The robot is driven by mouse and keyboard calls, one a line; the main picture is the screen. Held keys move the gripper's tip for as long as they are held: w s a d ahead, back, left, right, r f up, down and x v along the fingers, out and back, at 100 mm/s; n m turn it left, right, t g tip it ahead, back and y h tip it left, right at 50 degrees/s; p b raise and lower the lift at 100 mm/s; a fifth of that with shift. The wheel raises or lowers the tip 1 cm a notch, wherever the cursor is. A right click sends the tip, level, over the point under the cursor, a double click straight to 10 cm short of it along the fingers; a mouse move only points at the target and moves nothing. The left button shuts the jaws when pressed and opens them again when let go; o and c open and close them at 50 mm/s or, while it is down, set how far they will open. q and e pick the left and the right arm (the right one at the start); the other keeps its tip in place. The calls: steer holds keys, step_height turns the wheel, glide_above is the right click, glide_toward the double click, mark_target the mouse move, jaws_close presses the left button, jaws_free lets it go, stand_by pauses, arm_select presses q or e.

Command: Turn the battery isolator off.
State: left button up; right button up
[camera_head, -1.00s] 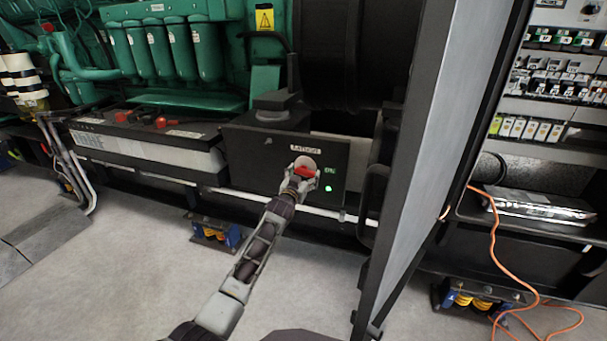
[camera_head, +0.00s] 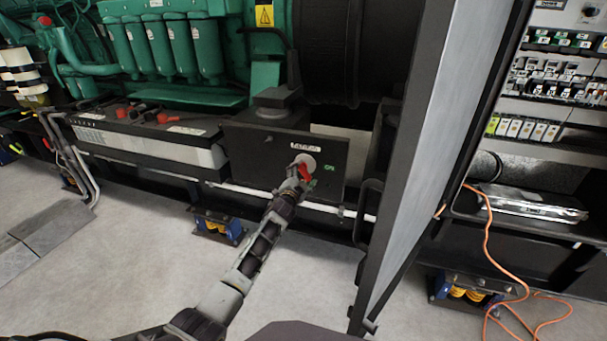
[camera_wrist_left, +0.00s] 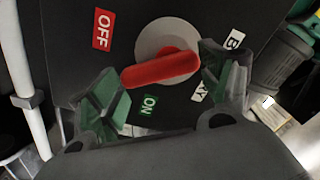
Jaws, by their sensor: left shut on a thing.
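The battery isolator has a red handle (camera_head: 306,172) on a pale round disc, on the front of a black box (camera_head: 245,150). The handle also shows in the left wrist view (camera_wrist_left: 160,69), lying nearly level there, its left end between the OFF label (camera_wrist_left: 103,30) above and the green ON label (camera_wrist_left: 148,105) below. My left gripper (camera_head: 299,174) is at the handle, shut on it; the wrist view shows its fingers (camera_wrist_left: 166,88) at the handle's two ends. Part of the handle is hidden by the gripper in the head view. My right gripper is not in view.
An open grey door panel (camera_head: 425,150) stands close to the right of the box. A battery (camera_head: 150,140) with red caps sits to the left. A white pipe (camera_head: 325,208) runs below the box. An orange cable (camera_head: 490,240) hangs at the right. The floor in front is clear.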

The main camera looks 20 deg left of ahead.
arm_select(q)
steer(key=m, duration=0.5)
steer(key=shift+a+f, duration=0.2)
steer(key=shift+f, duration=0.1)
steer(key=shift+a+m, duration=0.1)
steer(key=shift+m, duration=0.7)
steer(key=shift+f+m, duration=0.1)
steer(key=shift+m, duration=0.3)
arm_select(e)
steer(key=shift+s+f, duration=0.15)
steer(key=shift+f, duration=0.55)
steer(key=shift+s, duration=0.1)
arm_select(q)
steer(key=o, duration=1)
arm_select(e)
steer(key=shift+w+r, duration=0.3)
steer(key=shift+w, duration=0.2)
